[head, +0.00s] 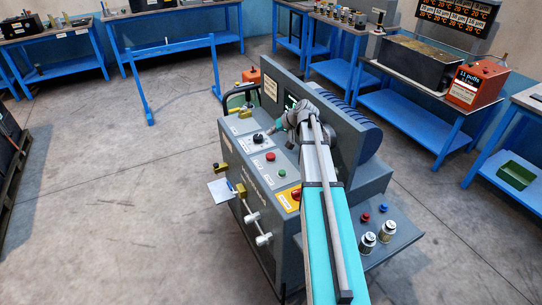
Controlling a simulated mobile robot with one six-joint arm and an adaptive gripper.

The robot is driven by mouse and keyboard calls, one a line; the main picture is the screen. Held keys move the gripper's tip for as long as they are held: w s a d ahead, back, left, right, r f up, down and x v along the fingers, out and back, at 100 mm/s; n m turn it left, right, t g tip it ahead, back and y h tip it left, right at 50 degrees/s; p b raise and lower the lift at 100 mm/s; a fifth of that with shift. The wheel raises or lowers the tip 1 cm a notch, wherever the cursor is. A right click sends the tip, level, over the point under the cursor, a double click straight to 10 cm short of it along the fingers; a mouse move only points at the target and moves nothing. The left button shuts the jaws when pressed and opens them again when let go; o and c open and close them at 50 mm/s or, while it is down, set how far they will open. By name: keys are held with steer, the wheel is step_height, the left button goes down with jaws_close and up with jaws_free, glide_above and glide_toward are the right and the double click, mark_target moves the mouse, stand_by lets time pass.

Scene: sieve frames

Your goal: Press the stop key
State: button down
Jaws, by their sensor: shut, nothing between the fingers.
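The grey machine console (240,180) stands in the middle of the head view with a sloped key panel. A small red key (270,156) sits on the panel, with a green key (282,172) in front of it. A larger red button (295,194) is on a yellow plate at the near end. The small labels are too fine to read, so I cannot tell which is the stop key. My gripper (273,130) is shut and empty, above the panel's far part near the black knob (257,139). My arm hides part of the panel and screen.
Brass-coloured latches and a rod with white ends (264,240) stick out of the console's front. A side shelf (385,245) holds metal weights and small knobs. Blue benches (425,120) line the back and right.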

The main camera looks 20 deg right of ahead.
mark_target(267, 154)
steer(key=shift+f, duration=0.15)
step_height(267, 154, down, 8)
steer(key=b, duration=0.8)
steer(key=shift+f+b, duration=0.2)
steer(key=shift+b, duration=0.15)
steer(key=shift+f, duration=0.25)
stand_by(1.2)
steer(key=shift+f+b, duration=0.25)
steer(key=shift+b, duration=0.25)
steer(key=shift+f+b, duration=0.4)
steer(key=shift+b, duration=0.05)
stand_by(0.8)
steer(key=shift+r, duration=0.15)
stand_by(0.4)
steer(key=shift+r+p, duration=0.75)
steer(key=shift+p, duration=0.15)
